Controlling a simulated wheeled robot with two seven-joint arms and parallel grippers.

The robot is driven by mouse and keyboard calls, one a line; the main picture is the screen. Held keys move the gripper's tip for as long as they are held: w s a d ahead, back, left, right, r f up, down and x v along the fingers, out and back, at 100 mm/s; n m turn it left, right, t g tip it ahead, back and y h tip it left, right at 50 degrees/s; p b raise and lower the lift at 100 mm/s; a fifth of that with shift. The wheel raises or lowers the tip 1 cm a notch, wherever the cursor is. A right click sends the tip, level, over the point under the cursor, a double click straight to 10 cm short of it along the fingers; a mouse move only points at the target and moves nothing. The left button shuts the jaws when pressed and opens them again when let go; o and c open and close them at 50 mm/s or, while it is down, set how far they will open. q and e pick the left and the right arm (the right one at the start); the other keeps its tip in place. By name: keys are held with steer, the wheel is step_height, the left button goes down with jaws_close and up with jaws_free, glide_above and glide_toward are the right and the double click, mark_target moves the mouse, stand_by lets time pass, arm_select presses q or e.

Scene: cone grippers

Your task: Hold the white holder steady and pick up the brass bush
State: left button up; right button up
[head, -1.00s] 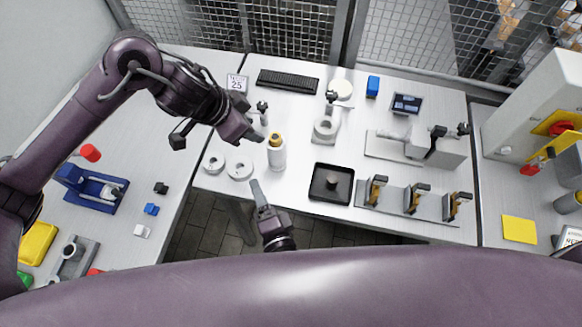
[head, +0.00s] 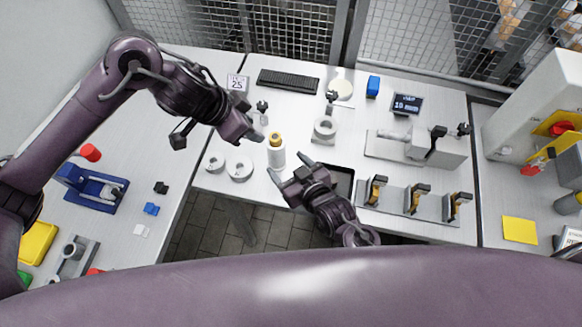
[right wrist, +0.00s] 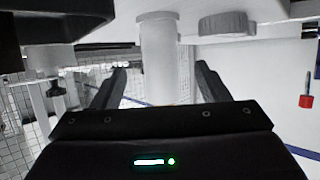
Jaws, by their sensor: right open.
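The white holder (head: 277,157) stands upright on the table as a slim white cylinder. The brass bush (head: 275,139) sits in its top. My right gripper (head: 287,165) is open in front of the holder, its fingers pointing toward it. In the right wrist view the scene is upside down, and the holder (right wrist: 160,60) shows between the two spread fingers, apart from them.
Two white rings (head: 239,170) lie left of the holder. A black tray (head: 345,178) is partly hidden behind my right gripper. A white ring stand (head: 325,128) is behind right. A rack with several brass-and-black pieces (head: 405,203) stands farther right.

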mark_target(281, 159)
steer(key=x, duration=0.6)
steer(key=shift+w+a+f, duration=0.15)
steer(key=shift+w, duration=0.15)
steer(key=shift+c, duration=0.4)
